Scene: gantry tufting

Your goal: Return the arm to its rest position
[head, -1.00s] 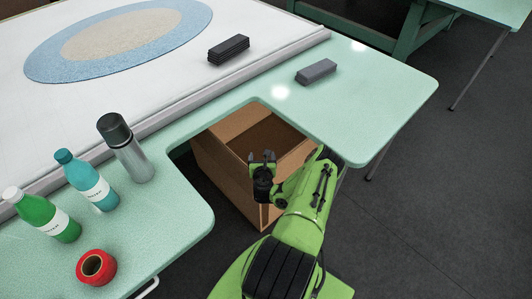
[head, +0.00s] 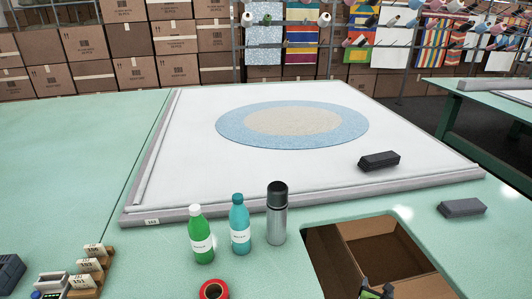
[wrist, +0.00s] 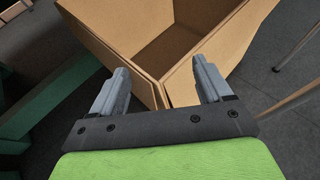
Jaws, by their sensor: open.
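My gripper (wrist: 160,95) is open and empty in the wrist view, its two grey fingers apart. An open cardboard box (wrist: 125,35) lies beyond the fingertips there. In the head view only the top of my gripper (head: 376,291) shows at the bottom edge, in front of the cardboard box (head: 411,288). The box stands in the cut-out of the green table (head: 270,285). The rest of my arm is out of view.
A green bottle (head: 202,243), a teal bottle (head: 240,232), a steel flask (head: 277,225) and a red tape roll (head: 213,290) stand left of the cut-out. A grey block (head: 461,208) lies to its right. Dark stacked strips (head: 379,161) lie on the white framed cloth (head: 190,150).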

